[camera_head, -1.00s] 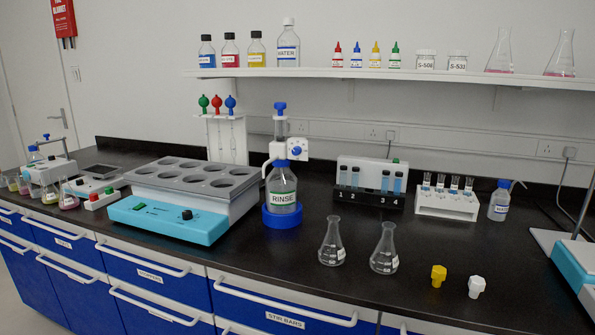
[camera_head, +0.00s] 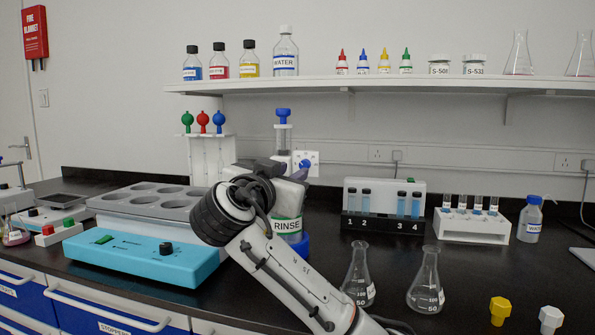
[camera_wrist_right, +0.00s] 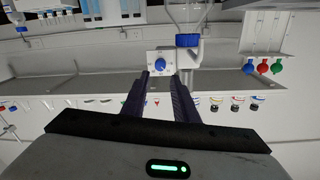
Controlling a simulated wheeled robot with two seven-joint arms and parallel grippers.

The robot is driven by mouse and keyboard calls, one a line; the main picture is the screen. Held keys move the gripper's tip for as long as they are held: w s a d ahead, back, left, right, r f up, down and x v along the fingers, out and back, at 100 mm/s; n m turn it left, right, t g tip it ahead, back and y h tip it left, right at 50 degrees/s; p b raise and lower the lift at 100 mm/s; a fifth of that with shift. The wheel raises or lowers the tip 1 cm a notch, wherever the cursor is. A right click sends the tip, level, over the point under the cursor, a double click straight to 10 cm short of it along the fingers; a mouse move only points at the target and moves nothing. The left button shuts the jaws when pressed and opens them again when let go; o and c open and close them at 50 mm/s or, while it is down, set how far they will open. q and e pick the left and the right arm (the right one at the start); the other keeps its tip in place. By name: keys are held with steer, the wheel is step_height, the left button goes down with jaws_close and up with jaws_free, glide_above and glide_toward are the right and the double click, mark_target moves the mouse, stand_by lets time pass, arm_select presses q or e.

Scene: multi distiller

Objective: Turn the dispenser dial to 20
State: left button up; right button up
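The dispenser (camera_head: 284,138) sits on top of the RINSE bottle (camera_head: 288,225), with a white dial plate on its right side. The blue dial (camera_head: 306,165) shows at my gripper's far side; it also shows in the right wrist view (camera_wrist_right: 161,64), where the picture is upside down. My right gripper (camera_wrist_right: 160,77) is open and empty, its two dark fingers pointing at the dial, one to each side of it. I cannot tell whether they touch it. The dial's numbers are too small to read. My right arm hides much of the bottle and dispenser body. My left gripper is not in view.
A turquoise heating block (camera_head: 145,258) stands left of the bottle. Two flasks (camera_head: 427,285), a cuvette rack (camera_head: 384,209) and a vial rack (camera_head: 472,226) stand to the right. A shelf (camera_head: 400,86) with bottles runs above. A pipette stand (camera_head: 210,160) is behind.

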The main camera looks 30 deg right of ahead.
mark_target(304, 165)
steer(key=x, duration=0.7)
steer(key=shift+w+d, duration=0.1)
steer(key=shift+d, duration=0.05)
steer(key=shift+w, duration=0.1)
